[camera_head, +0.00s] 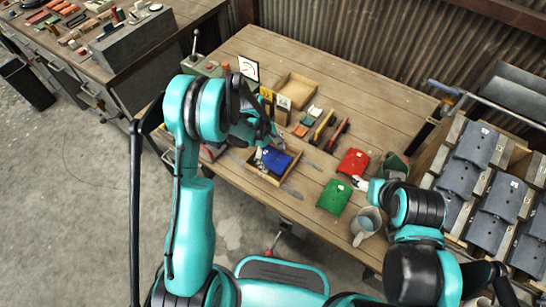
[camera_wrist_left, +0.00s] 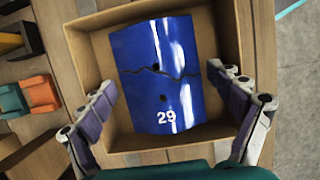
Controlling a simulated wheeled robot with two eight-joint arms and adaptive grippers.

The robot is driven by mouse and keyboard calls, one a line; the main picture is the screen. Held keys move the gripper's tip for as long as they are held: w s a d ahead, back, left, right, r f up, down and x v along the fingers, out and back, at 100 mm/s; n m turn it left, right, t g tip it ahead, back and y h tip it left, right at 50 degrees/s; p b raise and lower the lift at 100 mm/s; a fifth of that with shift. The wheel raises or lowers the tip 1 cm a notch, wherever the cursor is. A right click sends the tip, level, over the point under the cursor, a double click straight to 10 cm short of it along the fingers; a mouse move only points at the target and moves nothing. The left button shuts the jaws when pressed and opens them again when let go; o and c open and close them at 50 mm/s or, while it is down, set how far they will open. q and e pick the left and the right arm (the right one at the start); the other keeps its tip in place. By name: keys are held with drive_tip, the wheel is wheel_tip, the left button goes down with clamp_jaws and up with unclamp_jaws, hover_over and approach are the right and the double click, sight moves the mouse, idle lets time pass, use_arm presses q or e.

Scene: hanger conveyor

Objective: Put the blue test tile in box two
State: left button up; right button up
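The blue test tile (camera_head: 276,159) lies in a wooden box (camera_head: 262,174) at the table's near side. In the left wrist view the tile (camera_wrist_left: 160,75) has a jagged crack across it and a white 29. It lies inside the box (camera_wrist_left: 85,60), between the spread fingers of my left gripper (camera_wrist_left: 163,85). This gripper is open and empty above the box, and no finger clearly touches the tile. In the head view my left gripper (camera_head: 260,152) is partly hidden by its arm. My right gripper (camera_head: 360,183) is by the red and green tiles; its finger opening is unclear.
An empty wooden box (camera_head: 297,91) stands farther back, near yellow-and-black cards (camera_head: 283,106). A red tile (camera_head: 353,162) and a green tile (camera_head: 334,197) lie right of the blue one. A grey jug (camera_head: 366,223) stands at the near edge. Dark grey tiles fill a rack (camera_head: 475,148) at right.

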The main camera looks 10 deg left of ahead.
use_arm(q)
drive_tip(key=shift+r, duration=0.1)
drive_tip(key=shift+r, duration=0.3)
drive_tip(key=p+v, duration=0.4)
drive_tip(key=v, duration=0.8)
drive_tip(key=s+a+r+m+t+y, duration=0.15)
drive_tip(key=s+r+m+t, duration=0.4)
drive_tip(key=r, duration=0.75)
drive_tip(key=s+a+r+m+t+y, duration=0.1)
drive_tip(key=s+r+m, duration=0.1)
drive_tip(key=s+m, duration=0.2)
drive_tip(key=s+r+m+t+y, duration=0.1)
drive_tip(key=s+m, duration=0.3)
drive_tip(key=s, duration=0.5)
drive_tip(key=shift+s+a+r+t, duration=0.35)
drive_tip(key=shift+r+t, duration=0.05)
drive_tip(key=shift+t, duration=0.15)
wheel_tip(320, 180, down, 3)
drive_tip(key=b, duration=0.3)
drive_tip(key=shift+f+b, duration=0.2)
drive_tip(key=shift+b, duration=0.1)
